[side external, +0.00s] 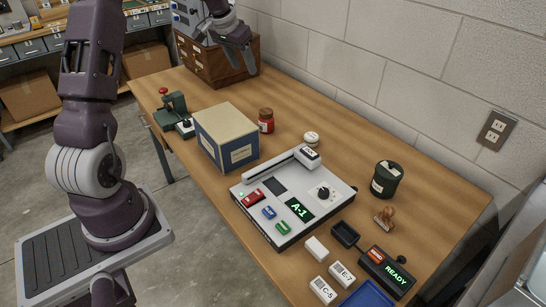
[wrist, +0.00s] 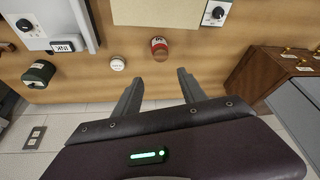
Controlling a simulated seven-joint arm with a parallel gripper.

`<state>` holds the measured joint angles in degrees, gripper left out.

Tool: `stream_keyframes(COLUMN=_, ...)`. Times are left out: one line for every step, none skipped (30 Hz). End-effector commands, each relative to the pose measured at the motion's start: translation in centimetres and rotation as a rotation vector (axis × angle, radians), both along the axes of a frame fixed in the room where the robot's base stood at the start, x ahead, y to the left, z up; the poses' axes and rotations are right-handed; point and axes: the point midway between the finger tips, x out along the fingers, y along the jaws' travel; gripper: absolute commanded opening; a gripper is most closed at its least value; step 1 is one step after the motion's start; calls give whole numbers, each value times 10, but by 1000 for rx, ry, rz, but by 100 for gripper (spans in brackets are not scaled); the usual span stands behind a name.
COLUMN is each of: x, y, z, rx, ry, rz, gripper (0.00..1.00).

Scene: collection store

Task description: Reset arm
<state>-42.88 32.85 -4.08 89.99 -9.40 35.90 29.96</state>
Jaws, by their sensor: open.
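My gripper (side external: 236,52) is at the top of the side view, raised above the far part of the table near the wall and the wooden drawer cabinet. In the wrist view my gripper (wrist: 160,88) shows two grey fingers spread apart with nothing between them. A red jar (wrist: 159,48) with a label stands on the table beyond the fingertips, apart from them. The same jar shows in the side view (side external: 266,121) behind the blue box.
A wooden drawer cabinet (side external: 217,62) stands close to my gripper. The table also holds a blue box (side external: 226,144), a white machine (side external: 262,221) reading A-1, a dark green canister (side external: 386,179), a stamp (side external: 384,216) and a READY display (side external: 392,276). A wall bounds the back.

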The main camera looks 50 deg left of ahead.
Motion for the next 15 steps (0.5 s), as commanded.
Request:
stream_keyframes(x=-5, y=-42, z=30, rx=11, ry=-8, rz=-38, gripper=49)
stream_keyframes(x=-12, y=-66, z=46, rx=14, ry=-10, rz=-57, gripper=49)
stream_keyframes(x=-24, y=-100, z=65, rx=18, ry=-13, rz=-81, gripper=49)
stream_keyframes(x=-36, y=-125, z=77, rx=20, ry=-17, rz=-99, gripper=49)
stream_keyframes(x=-50, y=-149, z=89, rx=22, ry=-21, rz=-116, gripper=49)
stream_keyframes(x=-71, y=-180, z=102, rx=25, ry=-27, rz=-138, gripper=49)
stream_keyframes(x=-90, y=-202, z=110, rx=25, ry=-32, rz=-155, gripper=49)
stream_keyframes(x=-110, y=-223, z=116, rx=26, ry=-38, rz=-172, gripper=49)
stream_keyframes(x=-140, y=-248, z=121, rx=25, ry=-47, rz=-195, gripper=49)
stream_keyframes(x=-162, y=-264, z=122, rx=22, ry=-53, rz=-211, gripper=49)
stream_keyframes(x=-184, y=-278, z=121, rx=20, ry=-61, rz=-227, gripper=49)
stream_keyframes(x=-211, y=-292, z=118, rx=16, ry=-68, rz=-243, gripper=49)
stream_keyframes(x=-228, y=-300, z=115, rx=11, ry=-74, rz=-254, gripper=49)
stream_keyframes(x=-244, y=-306, z=110, rx=8, ry=-78, rz=-263, gripper=49)
stream_keyframes(x=-262, y=-311, z=105, rx=3, ry=-84, rz=-275, gripper=49)
